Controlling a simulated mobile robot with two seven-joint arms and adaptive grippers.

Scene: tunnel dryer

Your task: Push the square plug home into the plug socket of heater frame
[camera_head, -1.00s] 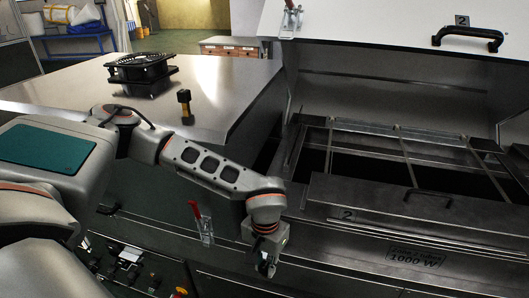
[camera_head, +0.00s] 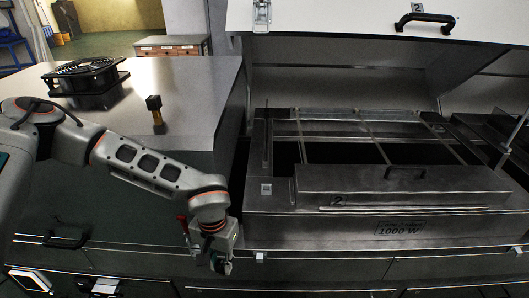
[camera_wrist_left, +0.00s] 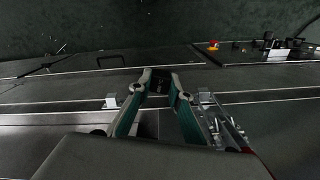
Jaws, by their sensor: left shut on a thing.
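My left gripper (camera_head: 222,264) hangs pointing down in front of the dryer's front panel, below and left of the heater frame. In the left wrist view its two green-sided fingers (camera_wrist_left: 158,82) close toward each other on a small dark block, probably the square plug; its shape is unclear. The heater frame (camera_head: 375,147) is a metal grid of bars in the open dryer bay, with a plate marked 2 and 1000 W in front. A small pale square fitting (camera_head: 266,188) sits at its left front corner; I cannot tell whether it is the plug socket. My right gripper is out of view.
The raised lid (camera_head: 340,20) with a black handle stands over the bay. A red lever (camera_head: 183,228) is beside my left gripper.

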